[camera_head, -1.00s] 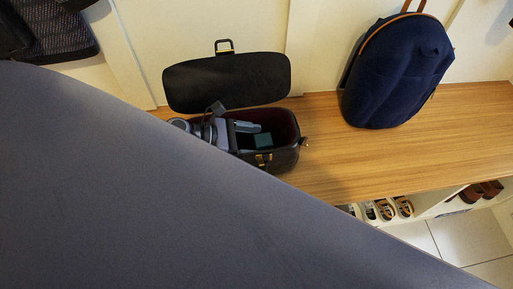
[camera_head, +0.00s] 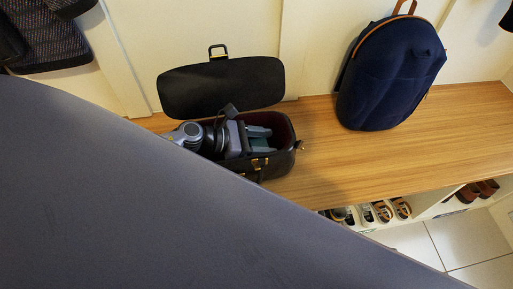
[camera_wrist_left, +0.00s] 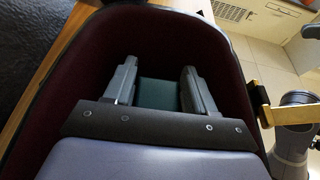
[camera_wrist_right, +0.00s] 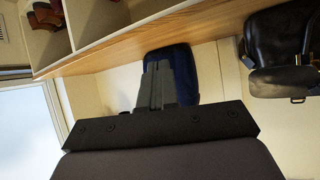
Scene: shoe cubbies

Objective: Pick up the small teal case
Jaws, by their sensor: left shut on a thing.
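The small teal case (camera_wrist_left: 157,94) lies inside the dark handbag with a deep red lining. My left gripper (camera_wrist_left: 152,80) reaches down into the bag, with one finger on each side of the case, shut on it. In the head view the case (camera_head: 262,142) is mostly hidden by the left gripper (camera_head: 259,138). My right gripper (camera_wrist_right: 157,70) has its fingers together and empty in the right wrist view. It is away from the bag.
The handbag (camera_head: 281,163) stands on a wooden bench (camera_head: 420,140), its lid (camera_head: 220,88) raised behind. A navy backpack (camera_head: 390,75) stands to the right. Shoes (camera_head: 383,211) sit in cubbies below. The bench's right part is clear.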

